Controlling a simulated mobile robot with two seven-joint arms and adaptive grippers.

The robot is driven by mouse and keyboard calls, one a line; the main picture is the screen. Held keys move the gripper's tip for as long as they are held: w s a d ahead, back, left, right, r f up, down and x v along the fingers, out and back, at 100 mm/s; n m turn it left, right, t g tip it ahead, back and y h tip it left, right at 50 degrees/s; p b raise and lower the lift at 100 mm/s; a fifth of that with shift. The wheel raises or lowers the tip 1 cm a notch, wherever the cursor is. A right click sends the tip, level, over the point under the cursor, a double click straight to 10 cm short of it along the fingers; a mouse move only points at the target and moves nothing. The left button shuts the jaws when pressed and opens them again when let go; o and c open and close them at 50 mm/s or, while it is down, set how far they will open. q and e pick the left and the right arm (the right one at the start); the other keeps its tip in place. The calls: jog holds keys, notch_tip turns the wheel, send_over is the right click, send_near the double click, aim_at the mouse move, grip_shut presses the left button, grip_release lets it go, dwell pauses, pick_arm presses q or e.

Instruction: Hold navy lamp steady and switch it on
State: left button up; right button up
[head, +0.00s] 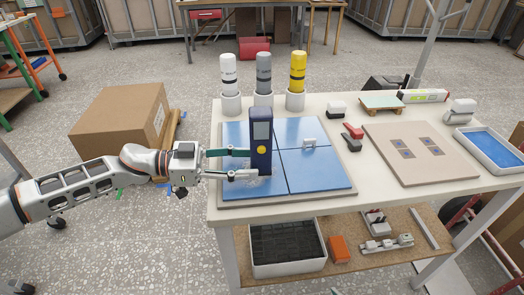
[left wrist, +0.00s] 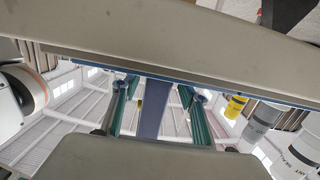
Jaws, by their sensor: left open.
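The navy lamp (head: 261,134) stands upright on the blue panelled mat (head: 307,173), towards its left half. It has a grey window near the top and a yellow round button (head: 262,150) on the side facing me. My left gripper (head: 254,163) reaches in from the left at the lamp's lower half, its two fingers parted. In the left wrist view the navy lamp (left wrist: 160,110) shows between the open fingers (left wrist: 158,107), with gaps at both sides. The fingers do not look closed on it. My right gripper is not in view.
White, grey and yellow bottles (head: 264,73) stand in holders behind the lamp. A red and black tool (head: 352,137) lies right of the mat, beside a beige board (head: 419,152). A blue-lined tray (head: 490,150) is at the far right. A cardboard box (head: 118,120) stands on the floor at left.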

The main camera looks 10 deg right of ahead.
pick_arm(q)
jog(key=shift+d+r, duration=0.25)
jog(key=shift+d, duration=0.7)
jog(key=shift+d+f, duration=0.2)
jog(key=shift+d, duration=0.25)
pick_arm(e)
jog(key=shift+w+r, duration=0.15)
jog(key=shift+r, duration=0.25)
pick_arm(q)
jog(key=shift+c, duration=0.4)
jog(key=c, duration=0.7)
jog(key=shift+c, duration=0.2)
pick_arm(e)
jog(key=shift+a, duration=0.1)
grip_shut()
